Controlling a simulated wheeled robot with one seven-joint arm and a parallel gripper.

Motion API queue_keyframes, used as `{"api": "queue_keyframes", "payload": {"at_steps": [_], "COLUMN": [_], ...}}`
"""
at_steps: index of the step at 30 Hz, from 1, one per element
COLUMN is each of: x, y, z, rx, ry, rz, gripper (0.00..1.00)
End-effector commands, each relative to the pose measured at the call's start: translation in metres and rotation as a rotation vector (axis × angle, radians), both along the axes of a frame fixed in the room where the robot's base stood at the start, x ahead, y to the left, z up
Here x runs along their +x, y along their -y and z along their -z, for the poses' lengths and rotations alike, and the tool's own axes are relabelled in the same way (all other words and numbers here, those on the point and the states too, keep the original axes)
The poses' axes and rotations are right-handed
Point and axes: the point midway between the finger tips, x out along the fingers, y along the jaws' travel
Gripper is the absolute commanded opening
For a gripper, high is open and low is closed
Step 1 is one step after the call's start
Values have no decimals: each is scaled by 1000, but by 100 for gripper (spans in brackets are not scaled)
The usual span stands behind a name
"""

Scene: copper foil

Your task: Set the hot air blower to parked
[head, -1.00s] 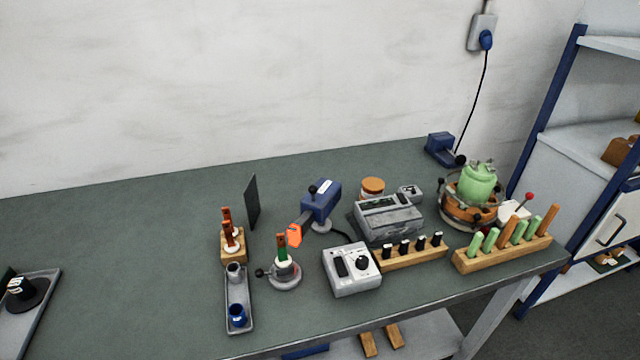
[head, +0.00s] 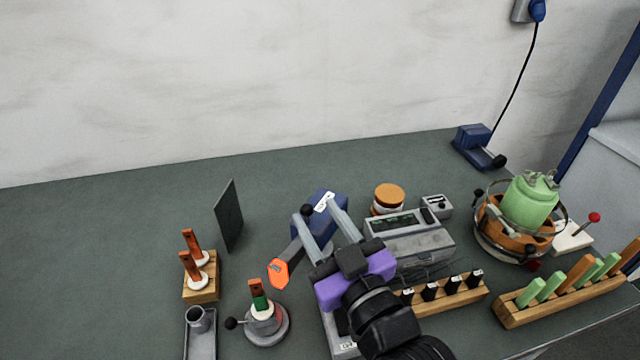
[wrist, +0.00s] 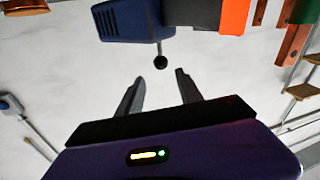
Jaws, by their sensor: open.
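The hot air blower (head: 330,204) has a blue body and a dark barrel ending in an orange nozzle (head: 279,273) that points to the front left. A thin lever with a black ball knob (head: 307,210) stands out of its body. In the wrist view the blue body (wrist: 125,20), orange nozzle (wrist: 232,14) and ball knob (wrist: 160,62) all show. My gripper (head: 317,207) is open and empty above the blower. In the wrist view the knob lies just beyond my fingertips (wrist: 159,76), centred between them. My fingers hide part of the blower in the head view.
A grey instrument (head: 408,245) and an orange-lidded jar (head: 389,196) stand right of the blower. A round holder (head: 268,325) with a green-and-orange piece is at front left. A dark upright panel (head: 229,215) stands left.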

Motion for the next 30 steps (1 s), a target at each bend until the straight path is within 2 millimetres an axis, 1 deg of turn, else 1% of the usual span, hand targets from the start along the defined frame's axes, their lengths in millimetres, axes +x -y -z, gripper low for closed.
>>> {"api": "queue_keyframes", "payload": {"at_steps": [1,3,8,11,18,21,25,30], "x": [-1,-2,2,12,44,55,63,66], "y": [-2,-4,-8,-13,-31,-37,-42,-43], "z": [8,14,18,17,16,17,18,18], "rx": [-21,-42,-72,-73,-71,-71,-71,-71], "ry": [-18,-31,-34,-33,-32,-32,-33,-32], "rz": [-9,-18,-22,-22,-21,-20,-20,-20], "gripper": [43,43,43,43,43,43,43,43]}}
